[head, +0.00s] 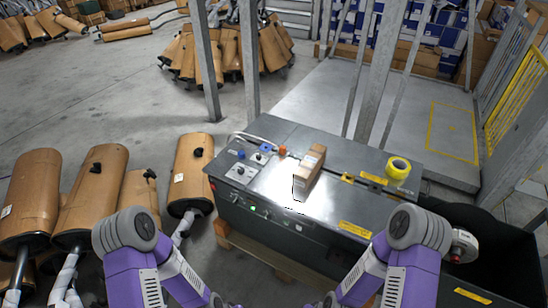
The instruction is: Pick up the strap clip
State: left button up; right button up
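I cannot make out a strap clip with certainty. A dark machine table (318,213) stands in front of me, with a cardboard box (309,167) on it. A thin dark loop (299,188), perhaps a strap, shows at the box's near left end. Small blue and orange parts sit at the table's back left, too small to identify. Both my purple arms come in at the bottom, with forearms running down toward the bottom middle. My grippers are beyond the bottom edge, so their state does not show.
A yellow tape roll (398,167) lies on the table's right end. A black bin (497,265) stands at the right. Brown mufflers (190,170) stand on the floor at the left. Metal posts (376,70) rise behind the table. The tabletop's front middle is mostly clear.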

aim_at(283, 148)
jog(key=u, duration=1)
jog(key=i, duration=1.1)
jog(key=z, duration=0.3)
